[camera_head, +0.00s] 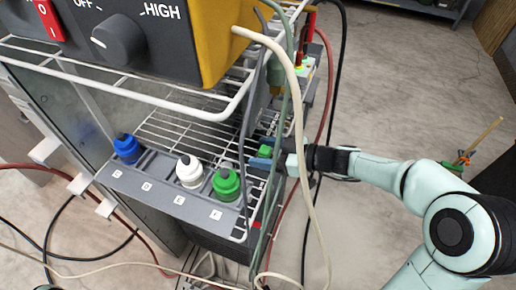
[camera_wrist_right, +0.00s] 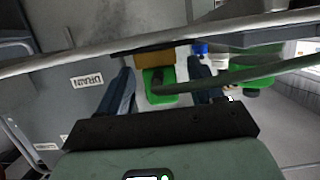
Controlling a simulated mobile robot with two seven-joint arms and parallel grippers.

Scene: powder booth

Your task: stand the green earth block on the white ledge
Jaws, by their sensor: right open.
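A small green block (camera_head: 265,151) sits at the right end of the wire shelf. In the right wrist view the green block (camera_wrist_right: 160,84) has a dark spot and lies between my two blue fingers, with gaps at both sides. My right gripper (camera_head: 268,154) is open around it, coming in from the right; hoses partly cover it in the head view. Several white ledges, such as this white ledge (camera_head: 80,184), stick out at the left of the rack; I cannot tell which one the task names.
Blue (camera_head: 127,148), white (camera_head: 189,171) and green (camera_head: 227,184) bottles stand in a grey holder (camera_head: 150,190) at the shelf front. A yellow and dark machine (camera_head: 150,40) sits above. A cream hose (camera_head: 301,130) and other hoses hang near my right gripper.

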